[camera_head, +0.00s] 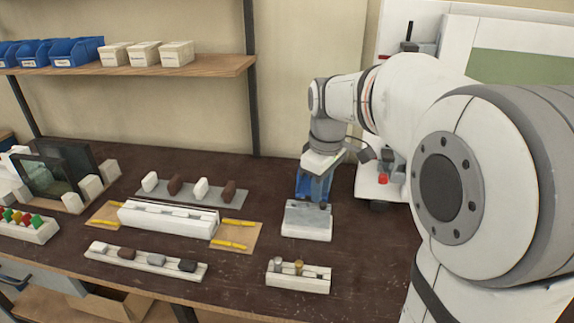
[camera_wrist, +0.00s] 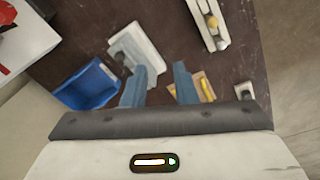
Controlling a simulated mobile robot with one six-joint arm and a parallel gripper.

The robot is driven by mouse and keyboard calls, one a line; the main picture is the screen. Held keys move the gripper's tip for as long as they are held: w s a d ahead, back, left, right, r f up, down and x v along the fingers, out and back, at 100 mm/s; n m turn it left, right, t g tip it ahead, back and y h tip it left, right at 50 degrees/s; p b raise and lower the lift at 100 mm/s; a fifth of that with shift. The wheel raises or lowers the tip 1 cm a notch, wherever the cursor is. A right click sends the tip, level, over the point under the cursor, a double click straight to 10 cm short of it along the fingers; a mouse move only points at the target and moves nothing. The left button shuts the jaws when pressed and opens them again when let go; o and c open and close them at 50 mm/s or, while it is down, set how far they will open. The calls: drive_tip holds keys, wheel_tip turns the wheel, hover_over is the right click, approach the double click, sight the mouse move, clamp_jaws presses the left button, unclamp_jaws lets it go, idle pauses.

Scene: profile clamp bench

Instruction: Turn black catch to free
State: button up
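The darkest small piece that could be the black catch (camera_head: 187,265) sits at the right end of a long white rail (camera_head: 130,262) at the front of the bench; I cannot be sure it is the catch. Brown and grey pieces share that rail. My gripper (camera_wrist: 160,68) has blue fingers spread apart with nothing between them. It points down over the bench, near a white block with a grey plate (camera_head: 307,218), which also shows in the wrist view (camera_wrist: 137,45). In the head view the fingers are hard to separate from blue behind them.
A long white clamp block (camera_head: 168,219) sits on a tan board with yellow strips (camera_head: 238,222). A short white rail with gold and grey knobs (camera_head: 298,278) stands at the front. A blue bin (camera_wrist: 88,85) lies beside the grey-plated block. A shelf (camera_head: 150,68) hangs above.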

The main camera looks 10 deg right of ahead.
sight(309, 198)
drive_tip(key=w+n, duration=0.1)
drive_tip(key=w, duration=0.2)
drive_tip(key=w+f+n, duration=0.1)
drive_tip(key=w+n, duration=0.1)
drive_tip(key=w, duration=0.2)
drive_tip(key=w+f+n+g, duration=0.1)
drive_tip(key=w+n, duration=0.1)
drive_tip(key=w, duration=0.1)
drive_tip(key=shift+w, duration=0.25)
wheel_tip(309, 198, down, 8)
drive_tip(key=shift+r+b, duration=0.25)
drive_tip(key=shift+b, duration=0.05)
drive_tip(key=shift+c, duration=0.2)
clamp_jaws()
